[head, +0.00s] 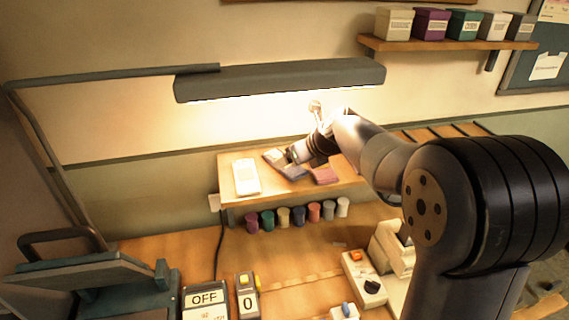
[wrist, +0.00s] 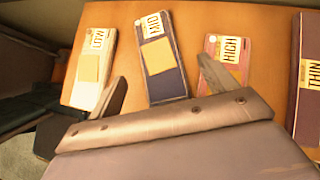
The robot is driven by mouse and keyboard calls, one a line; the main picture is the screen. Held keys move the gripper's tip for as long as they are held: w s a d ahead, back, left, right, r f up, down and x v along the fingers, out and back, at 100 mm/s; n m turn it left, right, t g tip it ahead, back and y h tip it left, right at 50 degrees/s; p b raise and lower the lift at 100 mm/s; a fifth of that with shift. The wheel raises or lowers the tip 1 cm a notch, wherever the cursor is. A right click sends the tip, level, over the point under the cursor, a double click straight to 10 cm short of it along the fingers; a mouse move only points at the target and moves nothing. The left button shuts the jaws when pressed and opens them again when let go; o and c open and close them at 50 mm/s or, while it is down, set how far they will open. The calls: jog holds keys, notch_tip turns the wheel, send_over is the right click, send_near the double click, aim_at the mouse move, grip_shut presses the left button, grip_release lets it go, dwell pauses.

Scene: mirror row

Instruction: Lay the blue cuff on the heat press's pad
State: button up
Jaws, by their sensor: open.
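A blue cylinder (head: 299,215), possibly the blue cuff, is in a row of coloured cylinders below the shelf's front edge. A teal machine with a dark handle, which looks like the heat press (head: 85,278), is at the lower left of the head view; I cannot make out its pad. My gripper (head: 300,158) is low over the shelf, away from both. In the wrist view my gripper (wrist: 160,72) is open. Its fingers are on either side of a navy card (wrist: 160,60) with a cream patch; contact cannot be told.
The wooden shelf (head: 222,165) also bears a white block (head: 246,177). The wrist view has a LOW card (wrist: 92,60), a pink HIGH card (wrist: 228,55) and a purple THIN item (wrist: 308,80). A lamp (head: 280,80) hangs above. An OFF box (head: 206,300) stands on the bench.

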jog(key=shift+p+x, duration=0.35)
jog(key=shift+x, duration=1.95)
jog(key=shift+a, duration=0.1)
jog(key=shift+c, duration=0.3)
jog(key=shift+r, duration=0.1)
jog(key=c, duration=1.1)
jog(key=shift+r, duration=0.15)
